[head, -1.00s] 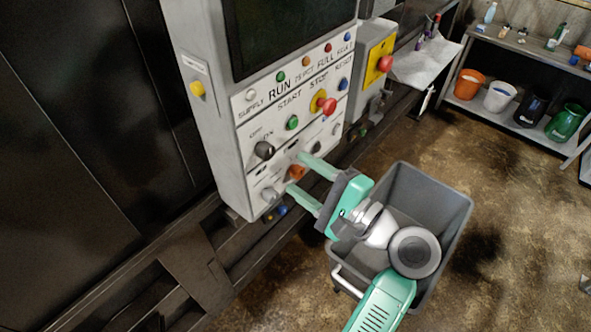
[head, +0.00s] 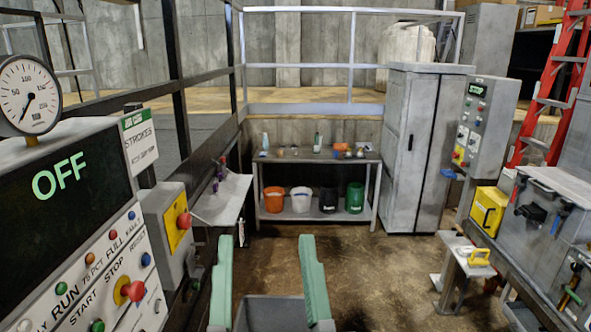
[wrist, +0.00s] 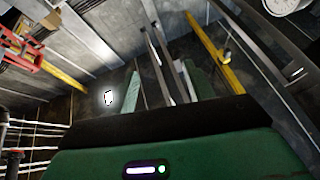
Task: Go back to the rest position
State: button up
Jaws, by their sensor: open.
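My gripper (head: 268,285) is open and empty. Its two green fingers point up at the bottom middle of the head view, with clear space between them. The gripper's green body and both fingers also show in the wrist view (wrist: 165,92), against the ceiling or upper wall. The control panel (head: 75,245) stands at the left of the head view, apart from my gripper. Its screen (head: 58,185) reads OFF.
A shelf bench (head: 340,214) with several buckets stands at the back. A grey cabinet (head: 425,150) and a workbench (head: 540,235) are at the right. The middle floor (head: 385,270) is clear.

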jog(key=s+d+r+h+p, duration=0.1)
jog(key=s+r+p, duration=0.1)
jog(key=r+p, duration=0.4)
jog(key=s+d+r+t+h+p, duration=0.1)
jog(key=r+p, duration=0.6)
jog(key=r, duration=0.3)
jog(key=shift+s+t, duration=0.3)
jog(key=shift+s, duration=0.05)
